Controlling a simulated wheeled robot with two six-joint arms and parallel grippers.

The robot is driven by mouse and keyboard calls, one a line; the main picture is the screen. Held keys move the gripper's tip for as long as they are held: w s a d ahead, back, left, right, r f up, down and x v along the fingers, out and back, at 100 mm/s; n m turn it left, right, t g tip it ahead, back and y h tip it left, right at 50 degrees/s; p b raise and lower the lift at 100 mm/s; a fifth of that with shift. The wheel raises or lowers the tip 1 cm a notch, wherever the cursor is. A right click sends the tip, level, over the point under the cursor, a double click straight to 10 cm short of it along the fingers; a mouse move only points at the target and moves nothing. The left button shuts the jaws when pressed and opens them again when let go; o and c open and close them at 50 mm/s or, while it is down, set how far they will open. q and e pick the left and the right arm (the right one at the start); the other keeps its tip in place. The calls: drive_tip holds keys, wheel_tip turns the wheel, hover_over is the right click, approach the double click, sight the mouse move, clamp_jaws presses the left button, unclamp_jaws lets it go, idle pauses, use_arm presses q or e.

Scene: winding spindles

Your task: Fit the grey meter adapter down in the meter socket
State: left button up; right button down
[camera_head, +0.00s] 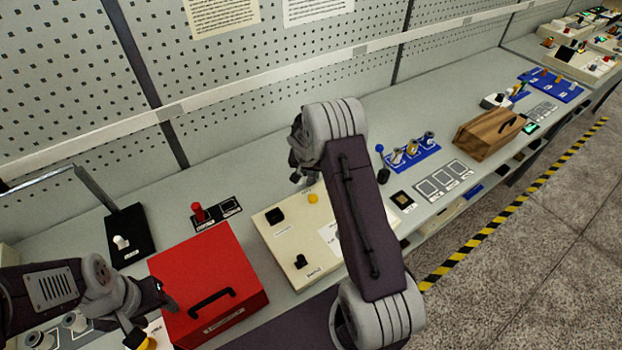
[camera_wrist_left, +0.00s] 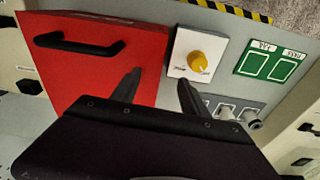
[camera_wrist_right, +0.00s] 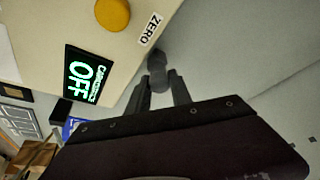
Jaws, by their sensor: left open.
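My right gripper (camera_wrist_right: 161,88) has its two fingers close against a small grey rounded piece (camera_wrist_right: 157,62), which looks like the grey meter adapter, held above the bench beside the cream panel. In the head view the right gripper (camera_head: 298,176) hangs over the back of the cream panel (camera_head: 262,232), partly hidden by my own arm. My left gripper (camera_wrist_left: 158,88) is open and empty, above the red box.
The red box (camera_head: 205,275) with a black handle stands left of the panel. A yellow knob (camera_wrist_left: 197,62) on a white plate sits beside it. A blue rack (camera_head: 413,156) with several fittings and a wooden box (camera_head: 488,135) stand to the right. The pegboard wall is behind.

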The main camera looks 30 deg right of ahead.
use_arm(q)
wheel_tip(320, 180, up, 3)
drive_tip(key=p, duration=0.3)
drive_tip(key=shift+r, duration=0.1)
use_arm(e)
wheel_tip(320, 180, up, 5)
drive_tip(key=shift+f, duration=0.15)
use_arm(q)
wheel_tip(320, 180, up, 6)
drive_tip(key=p, duration=0.6)
use_arm(e)
drive_tip(key=s+d+r, duration=0.6)
drive_tip(key=s+d, duration=0.2)
drive_tip(key=shift+d+r, duration=0.15)
drive_tip(key=shift+d, duration=0.15)
